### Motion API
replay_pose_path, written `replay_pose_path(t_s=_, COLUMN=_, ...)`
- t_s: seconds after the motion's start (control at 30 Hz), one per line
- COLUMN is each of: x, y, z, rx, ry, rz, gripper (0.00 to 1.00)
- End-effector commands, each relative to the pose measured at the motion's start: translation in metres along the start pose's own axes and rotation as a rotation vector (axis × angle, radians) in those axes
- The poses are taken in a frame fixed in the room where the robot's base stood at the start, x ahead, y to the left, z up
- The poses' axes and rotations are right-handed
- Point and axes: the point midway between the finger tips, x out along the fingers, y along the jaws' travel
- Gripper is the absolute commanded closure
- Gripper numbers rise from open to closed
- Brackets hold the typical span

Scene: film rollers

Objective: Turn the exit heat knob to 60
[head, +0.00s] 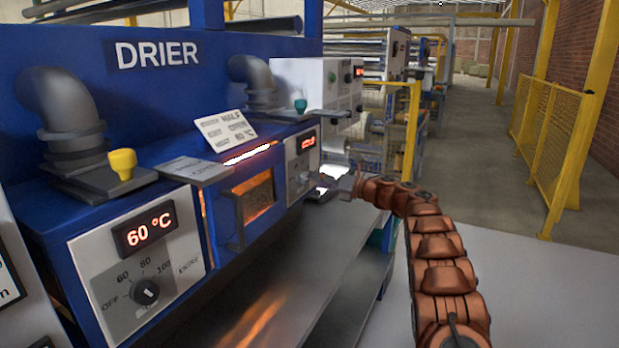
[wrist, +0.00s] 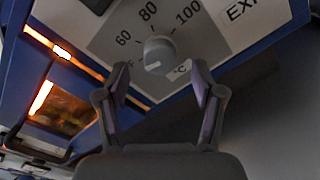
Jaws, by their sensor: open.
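The exit heat knob (wrist: 160,52) is a round grey dial in the wrist view. Its scale shows 60, 80 and 100, and "EXI" is readable at the upper right. A pale mark on the knob points to the lower left, near a label partly hidden by the left finger. My gripper (wrist: 160,73) is open, its two dark fingers below and to either side of the knob; nothing is between them. Contact cannot be told. In the head view my gripper (head: 342,184) is beside the exit panel (head: 302,160), whose red display is unreadable.
The blue drier (head: 160,57) carries a second panel with a knob (head: 144,291) and a display (head: 147,230) reading 60 °C. An oven door with a handle (head: 236,235) lies between the panels. A grey shelf (head: 290,300) runs below. Open floor lies right, before a yellow fence (head: 545,140).

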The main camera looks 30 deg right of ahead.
Motion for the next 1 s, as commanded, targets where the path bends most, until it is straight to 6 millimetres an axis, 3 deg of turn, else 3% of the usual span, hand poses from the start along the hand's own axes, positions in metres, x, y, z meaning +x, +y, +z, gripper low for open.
replay_pose_path(t_s=0.3, x=0.032, y=0.001, z=0.001, rx=0.001, ry=-0.001, rz=0.001, gripper=0.32)
replay_pose_path(t_s=0.6, x=0.034, y=0.0, z=0.001, rx=0.001, ry=-0.002, rz=-0.001, gripper=0.33)
replay_pose_path(t_s=1.0, x=0.034, y=0.0, z=0.001, rx=0.001, ry=-0.003, rz=-0.001, gripper=0.75)
